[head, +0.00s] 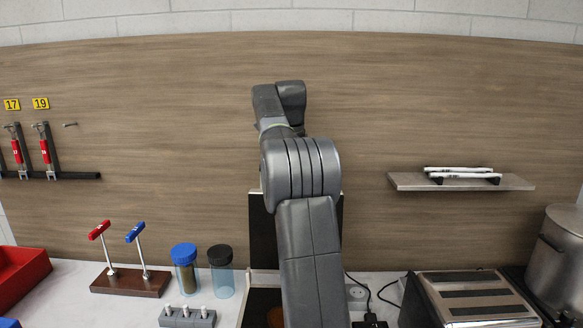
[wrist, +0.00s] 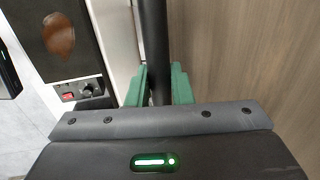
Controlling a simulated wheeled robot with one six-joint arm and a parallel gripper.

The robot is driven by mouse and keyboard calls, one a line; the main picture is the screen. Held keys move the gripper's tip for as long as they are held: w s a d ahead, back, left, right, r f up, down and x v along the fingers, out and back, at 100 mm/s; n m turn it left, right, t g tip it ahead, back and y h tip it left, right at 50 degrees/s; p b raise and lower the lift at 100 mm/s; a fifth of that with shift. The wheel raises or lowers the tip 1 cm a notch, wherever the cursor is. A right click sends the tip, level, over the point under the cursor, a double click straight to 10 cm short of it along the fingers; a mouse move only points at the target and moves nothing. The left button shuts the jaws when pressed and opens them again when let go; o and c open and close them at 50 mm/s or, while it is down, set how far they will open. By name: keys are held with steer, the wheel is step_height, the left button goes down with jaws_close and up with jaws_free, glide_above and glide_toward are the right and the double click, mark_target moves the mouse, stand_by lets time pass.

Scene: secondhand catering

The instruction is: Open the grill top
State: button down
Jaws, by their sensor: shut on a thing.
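The grill's lid (head: 256,228) stands raised, roughly upright, behind my arm in the head view. Its dark face shows on both sides of the arm. The grill's lower plate (head: 258,301) is dark and uncovered, with a brown patch on it, mostly hidden by my arm. In the wrist view the dark plate (wrist: 85,15) with the brown patch is at upper left, above a panel with a red switch and a knob (wrist: 88,89). My gripper (wrist: 158,88) has green fingers shut on a black bar (wrist: 154,40), which looks like the lid's handle. The head view hides the fingers.
A steel toaster-like appliance (head: 478,298) and a large pot (head: 560,255) stand at right. A shelf (head: 405,181) is on the wooden wall. Two lidded jars (head: 187,272), a stand with T-handled tools (head: 130,281) and a red bin (head: 22,272) are at left.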

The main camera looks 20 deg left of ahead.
steer(key=shift+w+r, duration=0.15)
steer(key=shift+w, duration=0.05)
steer(key=c, duration=1.5)
jaws_free()
steer(key=shift+c, duration=0.2)
steer(key=shift+o, duration=1.2)
steer(key=shift+w+a+f, duration=0.1)
steer(key=shift+w+f, duration=0.15)
steer(key=shift+w, duration=0.2)
steer(key=shift+s+r, duration=0.1)
steer(key=shift+s, duration=0.1)
steer(key=shift+r, duration=0.1)
steer(key=shift+s+d+r, duration=0.1)
steer(key=shift+s+r, duration=0.15)
steer(key=shift+r, duration=0.95)
steer(key=shift+s+d+r, duration=0.1)
steer(key=shift+s+r, duration=0.15)
steer(key=shift+r, duration=0.95)
steer(key=shift+s+r, duration=0.25)
steer(key=shift+r, duration=0.95)
steer(key=shift+f, duration=0.1)
